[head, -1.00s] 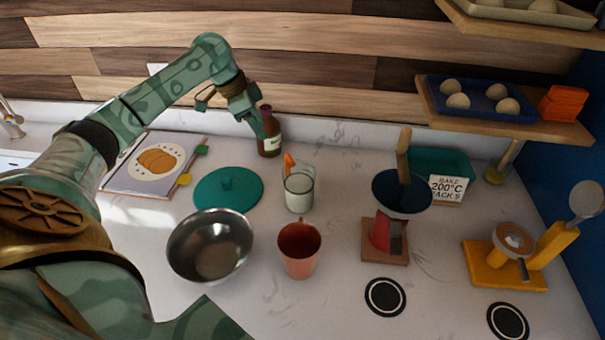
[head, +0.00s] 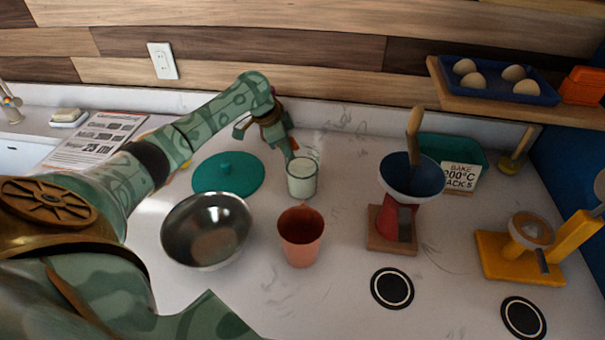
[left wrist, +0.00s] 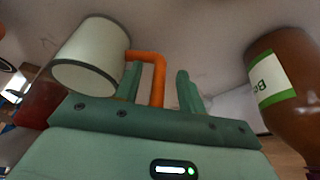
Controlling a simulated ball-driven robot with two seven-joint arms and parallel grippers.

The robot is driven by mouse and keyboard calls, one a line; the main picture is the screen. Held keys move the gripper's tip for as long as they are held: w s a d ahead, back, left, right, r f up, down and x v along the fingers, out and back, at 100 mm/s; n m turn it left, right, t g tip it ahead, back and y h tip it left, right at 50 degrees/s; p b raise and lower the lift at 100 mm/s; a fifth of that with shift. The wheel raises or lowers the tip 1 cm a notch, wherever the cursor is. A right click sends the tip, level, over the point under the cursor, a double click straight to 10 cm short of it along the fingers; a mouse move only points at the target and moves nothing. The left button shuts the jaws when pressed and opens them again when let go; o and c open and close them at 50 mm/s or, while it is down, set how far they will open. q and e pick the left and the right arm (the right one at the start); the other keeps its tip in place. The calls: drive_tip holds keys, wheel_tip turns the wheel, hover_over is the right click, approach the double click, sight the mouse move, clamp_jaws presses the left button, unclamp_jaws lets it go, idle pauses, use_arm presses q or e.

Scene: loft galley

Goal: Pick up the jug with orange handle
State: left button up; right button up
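The jug (head: 302,180) is a clear glass with pale contents, standing on the counter behind the orange cup. In the left wrist view the jug (left wrist: 92,58) is at upper left, and its orange handle (left wrist: 157,72) reaches between my fingers. My left gripper (head: 288,150) is at the back of the jug, where it hides the handle in the head view. In the left wrist view the left gripper (left wrist: 159,88) is open, with one finger on each side of the handle and gaps visible. My right gripper is not in view.
A brown bottle (left wrist: 290,90) stands close on the other side of the left gripper. The orange cup (head: 301,238), steel bowl (head: 207,232) and teal lid (head: 228,175) surround the jug. A red grinder with a blue bowl (head: 411,178) stands to the right.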

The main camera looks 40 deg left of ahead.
use_arm(q)
drive_tip(key=shift+w+d+f, duration=0.1)
drive_tip(key=shift+w+f, duration=0.05)
drive_tip(key=shift+f, duration=0.25)
drive_tip(key=shift+r, duration=0.1)
drive_tip(key=shift+c, duration=0.3)
clamp_jaws()
drive_tip(key=shift+r, duration=0.1)
wheel_tip(320, 180, up, 10)
drive_tip(key=p, duration=0.3)
